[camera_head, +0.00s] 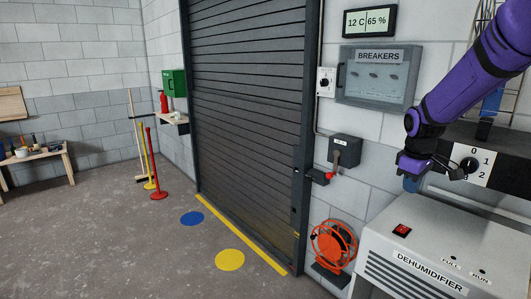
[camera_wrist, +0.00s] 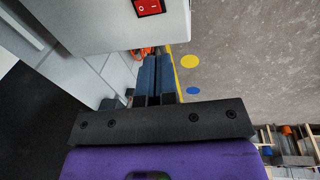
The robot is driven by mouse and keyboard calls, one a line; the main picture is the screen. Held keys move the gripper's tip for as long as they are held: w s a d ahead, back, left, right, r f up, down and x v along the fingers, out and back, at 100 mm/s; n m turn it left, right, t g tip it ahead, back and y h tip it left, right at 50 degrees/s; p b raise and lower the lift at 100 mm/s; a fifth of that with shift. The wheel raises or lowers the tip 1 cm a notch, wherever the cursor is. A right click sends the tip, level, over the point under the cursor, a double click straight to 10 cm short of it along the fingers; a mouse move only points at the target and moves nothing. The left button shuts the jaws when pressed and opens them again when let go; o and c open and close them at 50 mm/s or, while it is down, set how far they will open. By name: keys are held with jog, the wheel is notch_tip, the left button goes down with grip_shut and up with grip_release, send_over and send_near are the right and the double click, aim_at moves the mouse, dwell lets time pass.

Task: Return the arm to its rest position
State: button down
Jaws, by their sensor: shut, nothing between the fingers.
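My purple arm comes in from the upper right in the head view. My gripper (camera_head: 411,184) hangs at its end with the fingers pointing down, in front of the wall and above the back left part of the dehumidifier (camera_head: 448,228). In the wrist view the two blue fingers of my gripper (camera_wrist: 155,78) lie side by side, shut and empty. Nothing is held. The dehumidifier's white body (camera_wrist: 95,22) fills the upper left of the wrist view, with its red switch (camera_wrist: 148,6) at the top edge.
A rotary dial (camera_head: 469,164) on a dark box is right of my gripper. A grey switch box (camera_head: 345,151) with a red-handled lever and the breaker panel (camera_head: 378,75) are on the wall. An orange reel (camera_head: 333,246) stands below. The floor before the shutter (camera_head: 250,120) is open.

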jog(key=s+a+r+m+t, duration=0.1)
jog(key=s+a+r+m, duration=0.15)
jog(key=s+r, duration=0.35)
jog(key=s+a+r+m+t, duration=0.1)
jog(key=s+a+r, duration=0.35)
jog(key=s, duration=0.25)
jog(key=s+a+r+m+t, duration=0.1)
jog(key=s+a, duration=0.1)
jog(key=s, duration=0.6)
jog(key=s+a+r+m+y, duration=0.1)
jog(key=s+a+m, duration=0.1)
jog(key=s, duration=0.7)
jog(key=shift+r+t, duration=0.15)
jog(key=shift+t, duration=0.25)
